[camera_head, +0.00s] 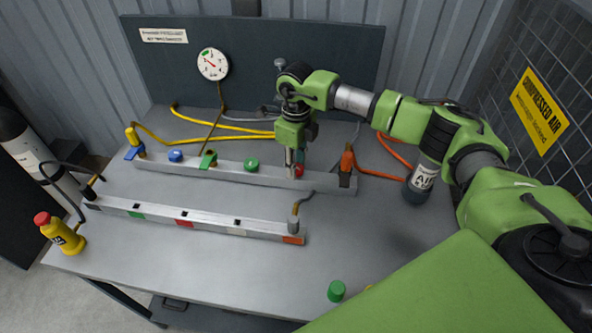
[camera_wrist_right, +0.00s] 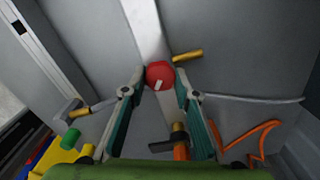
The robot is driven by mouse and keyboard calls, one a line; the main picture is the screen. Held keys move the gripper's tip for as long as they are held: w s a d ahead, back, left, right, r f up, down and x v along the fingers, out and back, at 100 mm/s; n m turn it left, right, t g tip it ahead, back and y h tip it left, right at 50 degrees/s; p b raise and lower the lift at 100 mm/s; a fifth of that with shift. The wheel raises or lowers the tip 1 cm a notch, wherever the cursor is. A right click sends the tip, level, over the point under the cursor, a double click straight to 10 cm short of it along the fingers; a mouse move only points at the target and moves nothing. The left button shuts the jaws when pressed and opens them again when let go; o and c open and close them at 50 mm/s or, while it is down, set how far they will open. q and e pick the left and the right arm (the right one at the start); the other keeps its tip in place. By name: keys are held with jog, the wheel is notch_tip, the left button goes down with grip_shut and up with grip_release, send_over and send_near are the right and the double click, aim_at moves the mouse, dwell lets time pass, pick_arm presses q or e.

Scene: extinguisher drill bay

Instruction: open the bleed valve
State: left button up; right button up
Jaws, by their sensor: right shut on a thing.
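A grey rear rail (camera_head: 225,173) on the bench carries several valve knobs: a blue knob (camera_head: 176,156), a green lever (camera_head: 208,159), a round green knob (camera_head: 251,165) and a red knob (camera_head: 298,171). My right gripper (camera_head: 297,163) reaches down from above onto the red knob. In the right wrist view, the red knob (camera_wrist_right: 160,75) with a white mark sits between the two fingertips, and the gripper is shut on it. No label naming the bleed valve is readable. A round gauge (camera_head: 212,64) is on the back panel. My left gripper is not in view.
A front rail (camera_head: 160,216) with coloured tags lies parallel to the rear one. An orange-handled fitting (camera_head: 347,160) and a dark AIR bottle (camera_head: 421,183) are at the right. A yellow bottle (camera_head: 62,234) stands front left. A green cap (camera_head: 336,291) lies near the front edge.

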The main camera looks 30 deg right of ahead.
jog(key=n+b, duration=0.2)
jog(key=n, duration=0.1)
jog(key=shift+f+n+b, duration=0.1)
jog(key=shift+n+b, duration=0.2)
jog(key=shift+w+r+n+b, duration=0.1)
jog(key=shift+r+n+b, duration=0.1)
jog(key=shift+n+b, duration=1.25)
jog(key=shift+n+p, duration=0.35)
jog(key=shift+n, duration=0.1)
jog(key=o, duration=1.1)
notch_tip(320, 180, up, 12)
